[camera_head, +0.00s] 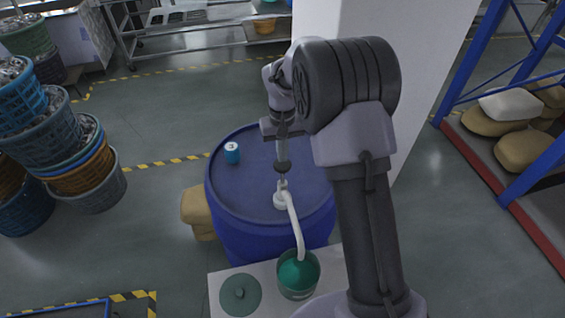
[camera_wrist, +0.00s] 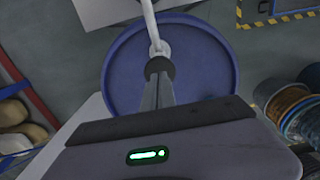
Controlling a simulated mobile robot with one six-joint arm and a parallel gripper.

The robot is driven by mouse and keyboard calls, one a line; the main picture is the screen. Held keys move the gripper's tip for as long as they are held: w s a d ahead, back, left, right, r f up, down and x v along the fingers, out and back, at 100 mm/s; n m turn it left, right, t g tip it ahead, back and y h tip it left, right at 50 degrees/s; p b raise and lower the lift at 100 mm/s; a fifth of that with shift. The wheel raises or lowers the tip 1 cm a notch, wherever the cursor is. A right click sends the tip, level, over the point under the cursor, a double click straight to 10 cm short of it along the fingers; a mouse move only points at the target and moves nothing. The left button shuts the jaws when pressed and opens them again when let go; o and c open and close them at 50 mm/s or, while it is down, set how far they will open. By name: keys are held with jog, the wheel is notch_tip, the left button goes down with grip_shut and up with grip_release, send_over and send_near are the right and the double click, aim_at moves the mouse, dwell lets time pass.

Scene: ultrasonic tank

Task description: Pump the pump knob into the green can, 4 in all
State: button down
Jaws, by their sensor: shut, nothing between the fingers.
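The dark pump knob (camera_head: 283,167) tops a pale pump on the blue drum (camera_head: 240,190). A white spout (camera_head: 294,222) curves from the pump down to the green can (camera_head: 298,290), whose opening shows green inside. My gripper (camera_head: 283,156) points down with its tips at the top of the knob. In the wrist view, the knob (camera_wrist: 158,66) shows at the end of my shut fingers (camera_wrist: 159,84), with nothing held between them. I cannot tell whether they touch. The spout also runs up the wrist view (camera_wrist: 150,20); the can is not seen there.
A small blue cylinder (camera_head: 232,154) marked "3" stands on the drum top. A green lid (camera_head: 239,294) lies on the pale sheet beside the can. Stacked baskets (camera_head: 60,140) stand left, a white pillar (camera_head: 345,20) behind, and a blue rack (camera_head: 520,170) right.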

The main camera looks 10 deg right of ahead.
aim_at(282, 168)
jog(key=shift+f+b, duration=2.45)
jog(key=shift+f, duration=0.95)
jog(key=shift+r, duration=0.1)
jog(key=shift+r+p, duration=2.5)
jog(key=shift+r, duration=0.8)
jog(key=shift+f, duration=0.15)
jog(key=shift+f+b, duration=2.4)
jog(key=shift+f, duration=0.8)
jog(key=shift+r+p, duration=2.4)
jog(key=shift+r, duration=0.95)
